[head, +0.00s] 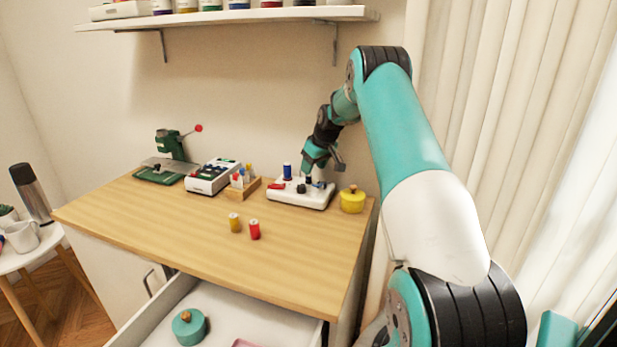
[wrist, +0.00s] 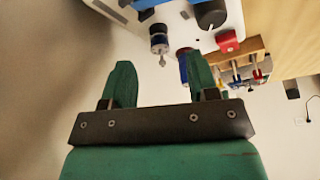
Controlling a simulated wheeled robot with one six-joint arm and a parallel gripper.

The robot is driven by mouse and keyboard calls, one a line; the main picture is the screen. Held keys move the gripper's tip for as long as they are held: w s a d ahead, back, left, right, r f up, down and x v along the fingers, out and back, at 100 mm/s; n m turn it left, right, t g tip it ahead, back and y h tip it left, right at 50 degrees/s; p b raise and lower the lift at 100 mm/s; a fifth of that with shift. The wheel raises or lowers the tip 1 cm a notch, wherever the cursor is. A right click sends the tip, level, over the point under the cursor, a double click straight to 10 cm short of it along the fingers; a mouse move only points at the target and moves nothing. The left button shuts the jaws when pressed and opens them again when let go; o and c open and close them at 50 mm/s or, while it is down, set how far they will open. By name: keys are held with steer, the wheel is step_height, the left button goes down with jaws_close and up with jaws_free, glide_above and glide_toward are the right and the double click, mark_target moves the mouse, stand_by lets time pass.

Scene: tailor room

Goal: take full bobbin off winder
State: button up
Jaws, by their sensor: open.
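The winder (head: 312,198) is a white box on the wooden worktop, against the wall, and carries a blue thread spool (head: 287,171), a dark knob and a red lever (wrist: 228,41). In the wrist view a small dark-blue bobbin (wrist: 159,42) sits on a metal spindle on the winder's white top (wrist: 185,20). My gripper (wrist: 163,72) is open and empty, with the bobbin just beyond and between its green fingertips, apart from them. The right finger partly hides the blue spool (wrist: 183,68). In the head view my gripper (head: 309,174) hangs over the winder and hides the bobbin area.
A yellow lidded pot (head: 352,201) stands right of the winder. A wooden rack of spools (head: 243,187) and a white tray box (head: 211,178) stand left. Below, a drawer (head: 235,322) is open.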

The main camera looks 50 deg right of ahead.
mark_target(311, 176)
steer(key=x, duration=0.3)
steer(key=shift+w+f, duration=0.1)
steer(key=shift+f, duration=0.25)
jaws_close()
steer(key=shift+r, duration=0.15)
